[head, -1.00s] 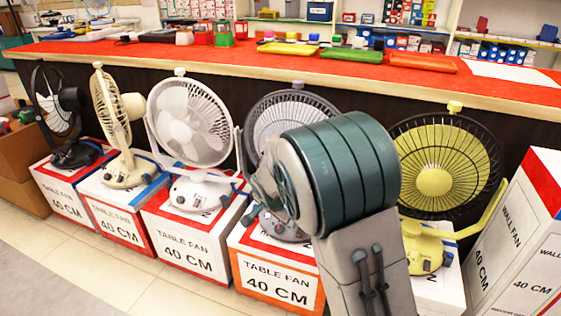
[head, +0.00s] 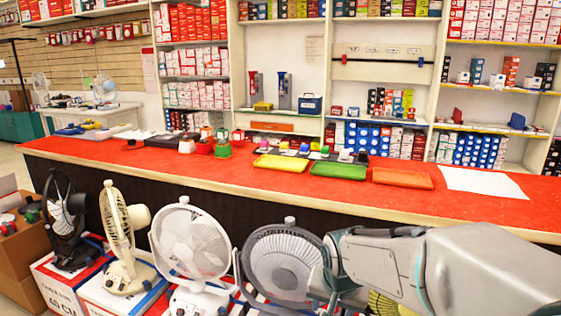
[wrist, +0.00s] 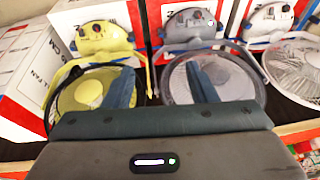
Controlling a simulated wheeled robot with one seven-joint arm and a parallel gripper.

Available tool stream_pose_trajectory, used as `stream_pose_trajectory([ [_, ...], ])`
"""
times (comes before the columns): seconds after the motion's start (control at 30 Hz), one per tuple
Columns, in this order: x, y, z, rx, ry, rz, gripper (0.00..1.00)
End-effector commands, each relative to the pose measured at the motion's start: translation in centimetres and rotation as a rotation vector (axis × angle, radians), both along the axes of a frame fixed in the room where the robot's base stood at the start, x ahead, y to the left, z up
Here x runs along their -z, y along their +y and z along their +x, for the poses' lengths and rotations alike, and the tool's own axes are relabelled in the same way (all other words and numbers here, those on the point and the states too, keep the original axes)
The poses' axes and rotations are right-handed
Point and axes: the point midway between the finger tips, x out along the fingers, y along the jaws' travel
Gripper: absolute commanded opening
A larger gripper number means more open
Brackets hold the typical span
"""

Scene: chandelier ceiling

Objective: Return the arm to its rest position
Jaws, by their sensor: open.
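My arm (head: 440,265) reaches in from the lower right of the head view, in front of the counter and the fans. Its bent end lies by the grey fan (head: 284,262) and largely covers the yellow fan (head: 383,303). In the wrist view my gripper (wrist: 163,85) has its two blue-grey fingers wide apart with nothing held between them. The yellow fan (wrist: 92,90) and the grey fan (wrist: 220,82) stand beyond the fingers. I cannot tell how near the fingers are to the fans.
The red counter (head: 225,178) runs behind the fans, with yellow, green and orange trays (head: 402,179) on it. A white fan (head: 190,245), cream fan (head: 122,235) and black fan (head: 63,215) stand on boxes to the left. Stocked shelves fill the back.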

Motion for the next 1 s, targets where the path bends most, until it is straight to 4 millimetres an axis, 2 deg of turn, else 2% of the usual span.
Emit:
stream_pose_trajectory([
  [0.03, -3.2, -0.7, -1.1, -0.019, 0.002, -0.004, 0.52],
  [0.1, -5.4, -1.3, -2.7, -0.054, 0.011, -0.014, 0.52],
  [0.3, -11.3, -2.8, -7.1, -0.155, 0.032, -0.04, 0.52],
  [0.5, -15.5, -3.8, -10.9, -0.245, 0.051, -0.067, 0.52],
  [0.7, -16.9, -4.1, -12.8, -0.296, 0.063, -0.081, 0.52],
  [1.0, -16.8, -4.2, -13.1, -0.305, 0.066, -0.084, 0.52],
])
